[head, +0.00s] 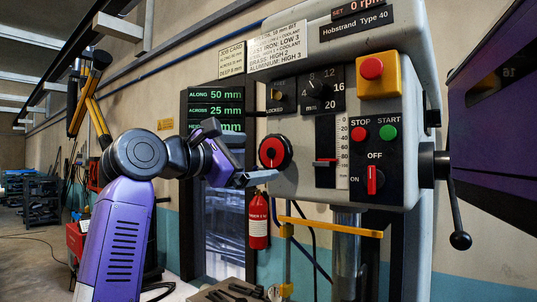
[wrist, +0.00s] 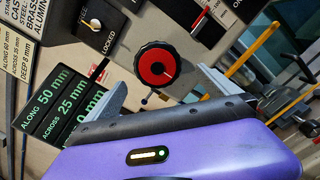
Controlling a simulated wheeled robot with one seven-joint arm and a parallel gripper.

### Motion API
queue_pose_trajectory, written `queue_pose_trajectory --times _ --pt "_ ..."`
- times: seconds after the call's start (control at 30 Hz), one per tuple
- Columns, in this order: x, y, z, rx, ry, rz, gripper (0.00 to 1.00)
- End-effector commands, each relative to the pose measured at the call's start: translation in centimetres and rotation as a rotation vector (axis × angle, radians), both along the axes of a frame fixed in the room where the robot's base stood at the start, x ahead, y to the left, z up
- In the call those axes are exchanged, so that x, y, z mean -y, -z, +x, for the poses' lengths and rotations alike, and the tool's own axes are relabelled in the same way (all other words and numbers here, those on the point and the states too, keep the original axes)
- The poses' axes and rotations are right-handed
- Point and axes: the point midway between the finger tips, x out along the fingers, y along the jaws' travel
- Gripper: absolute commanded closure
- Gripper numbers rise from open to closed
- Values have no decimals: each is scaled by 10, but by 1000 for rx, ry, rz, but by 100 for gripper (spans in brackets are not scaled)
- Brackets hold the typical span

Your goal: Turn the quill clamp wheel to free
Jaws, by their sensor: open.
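The quill clamp wheel appears to be the black knurled wheel with a red face (head: 275,151) on the grey drill head. It also shows in the wrist view (wrist: 155,68), with a short pale mark on its red face. Above it is a small black dial (head: 281,97) with a pale pointer. The word LOCKED is readable beside this dial in the wrist view (wrist: 93,26); which way the pointer rests is unclear. My gripper (head: 245,172) is open and empty, just left of the wheel. In the wrist view its two grey fingers (wrist: 159,80) stand apart, below and either side of the wheel.
A handle with a black ball (head: 460,240) hangs at far right. A yellow bar (head: 330,226) lies below the head.

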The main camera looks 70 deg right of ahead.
Motion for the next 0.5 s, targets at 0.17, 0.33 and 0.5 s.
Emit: queue_pose_trajectory --times 0.17,0.33,0.5 --pt "7 -7 -1 51 -15 24 0" --pt "27 -8 -7 50 -13 25 0" --pt "53 -8 -13 49 -12 23 0"
